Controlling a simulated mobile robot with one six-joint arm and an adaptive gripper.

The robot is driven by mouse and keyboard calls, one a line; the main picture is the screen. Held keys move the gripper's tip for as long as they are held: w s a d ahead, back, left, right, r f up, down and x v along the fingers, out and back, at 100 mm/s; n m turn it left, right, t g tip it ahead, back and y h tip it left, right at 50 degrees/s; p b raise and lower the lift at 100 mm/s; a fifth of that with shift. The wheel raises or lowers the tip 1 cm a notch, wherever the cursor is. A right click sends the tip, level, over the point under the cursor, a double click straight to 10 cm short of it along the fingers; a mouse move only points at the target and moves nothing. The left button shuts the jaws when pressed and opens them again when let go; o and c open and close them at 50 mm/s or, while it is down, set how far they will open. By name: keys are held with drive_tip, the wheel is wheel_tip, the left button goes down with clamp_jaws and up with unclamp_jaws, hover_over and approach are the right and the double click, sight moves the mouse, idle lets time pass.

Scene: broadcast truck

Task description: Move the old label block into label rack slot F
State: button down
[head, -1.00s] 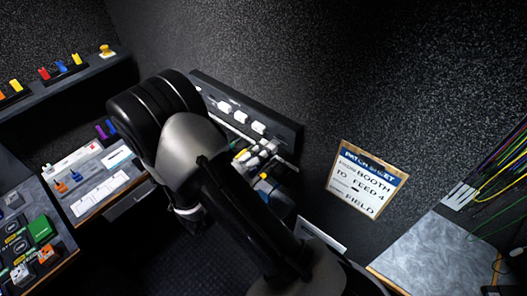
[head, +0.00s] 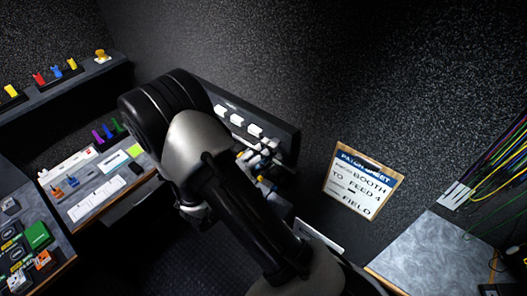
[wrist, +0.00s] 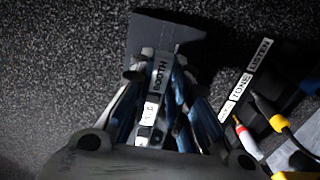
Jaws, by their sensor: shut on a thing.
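My gripper (wrist: 160,90) is shut on a narrow block with a white label (wrist: 160,75) that seems to read BOOTH, which I take for the old label block. The block lies between both fingers in the wrist view, with a dark flat piece (wrist: 165,35) just beyond it. In the head view my gripper (head: 262,155) is partly hidden by my arm, at the lower edge of a dark wall panel (head: 280,128) with several white blocks (head: 238,120). I cannot tell whether this panel is the label rack. No slot letter F is readable.
Labels reading TONE and LISTEN (wrist: 245,90) and plugs with yellow and red parts (wrist: 247,140) lie right of my gripper in the wrist view. A patch sheet (head: 362,187) hangs on the wall. A grey counter (head: 430,250) is at right, a desk with coloured parts (head: 105,185) at left.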

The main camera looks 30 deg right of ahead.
drive_tip(key=shift+x, duration=0.95)
drive_tip(key=c, duration=1.4)
unclamp_jaws()
drive_tip(key=shift+c, duration=0.2)
drive_tip(key=v, duration=1.2)
